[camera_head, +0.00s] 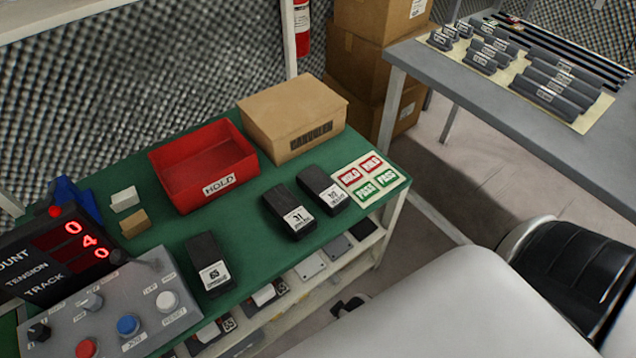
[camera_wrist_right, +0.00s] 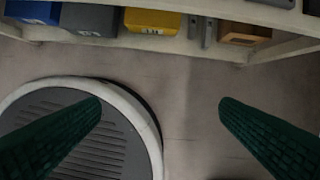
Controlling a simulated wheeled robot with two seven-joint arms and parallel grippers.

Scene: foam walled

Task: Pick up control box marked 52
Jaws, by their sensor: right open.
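Black control boxes with white labels lie on the green bench top: one (camera_head: 207,262) at front, its label perhaps 59 or 65, one (camera_head: 289,211) whose label looks like 31, and one (camera_head: 323,190) further right with an unclear number. More dark labelled boxes (camera_head: 207,331) lie on the shelf under the bench top, partly hidden; I cannot read 52 on any box. My left gripper is not in view.
A red HOLD bin (camera_head: 203,168), a cardboard box (camera_head: 292,117), a label sheet (camera_head: 370,180) and a button panel (camera_head: 115,312) occupy the green bench (camera_head: 255,262). A grey table (camera_head: 500,105) stands right. The wrist view shows a shelf with a yellow bin (camera_wrist_right: 152,22).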

